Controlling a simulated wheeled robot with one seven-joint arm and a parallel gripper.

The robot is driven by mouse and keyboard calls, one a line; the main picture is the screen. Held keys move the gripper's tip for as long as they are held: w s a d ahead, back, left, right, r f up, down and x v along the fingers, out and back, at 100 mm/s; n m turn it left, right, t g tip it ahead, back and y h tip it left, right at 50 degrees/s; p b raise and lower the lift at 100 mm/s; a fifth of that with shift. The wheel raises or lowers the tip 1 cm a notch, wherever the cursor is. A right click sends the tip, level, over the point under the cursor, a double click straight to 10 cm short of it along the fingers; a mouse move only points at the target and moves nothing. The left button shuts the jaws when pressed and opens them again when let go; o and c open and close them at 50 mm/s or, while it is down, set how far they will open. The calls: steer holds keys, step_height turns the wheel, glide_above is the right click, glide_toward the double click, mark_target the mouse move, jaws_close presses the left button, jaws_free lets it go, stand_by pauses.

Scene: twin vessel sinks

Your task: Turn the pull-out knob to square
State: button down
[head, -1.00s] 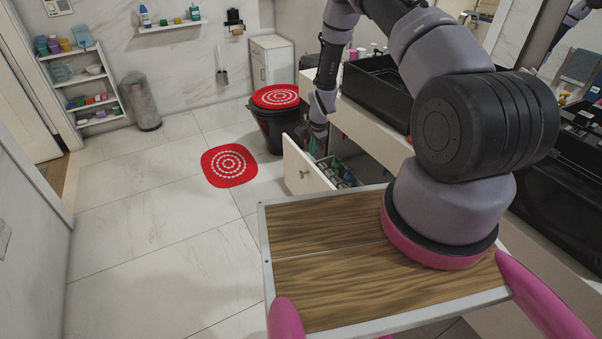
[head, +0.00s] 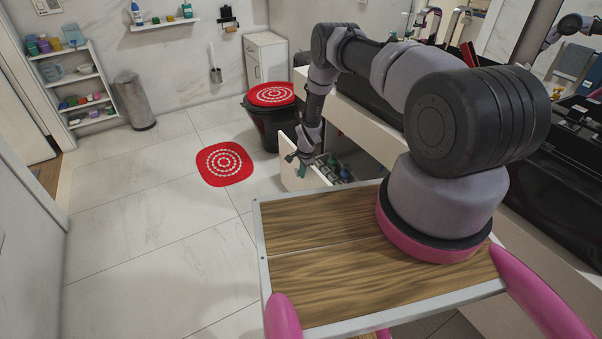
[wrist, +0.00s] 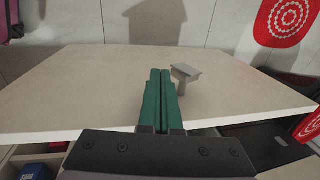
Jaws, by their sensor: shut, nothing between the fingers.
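The drawer (head: 293,170) stands pulled out from the counter in the head view. Its pale front panel (wrist: 75,92) fills the middle of the wrist view. A small grey knob (wrist: 188,74) with a flat bar-like head on a short stem sticks out from that panel, its head lying at a slight slant in the picture. My gripper (wrist: 160,72) has its green fingers pressed together, empty, just left of the knob. I cannot tell whether they touch it. In the head view my gripper (head: 303,168) is at the drawer front and the knob cannot be made out.
Bottles and small items (head: 338,172) lie in the open drawer. A red mat (head: 224,164) lies on the floor to the left.

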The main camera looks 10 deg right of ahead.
steer(key=shift+w+a+f, duration=0.15)
steer(key=shift+w+f, duration=0.1)
steer(key=shift+w, duration=0.25)
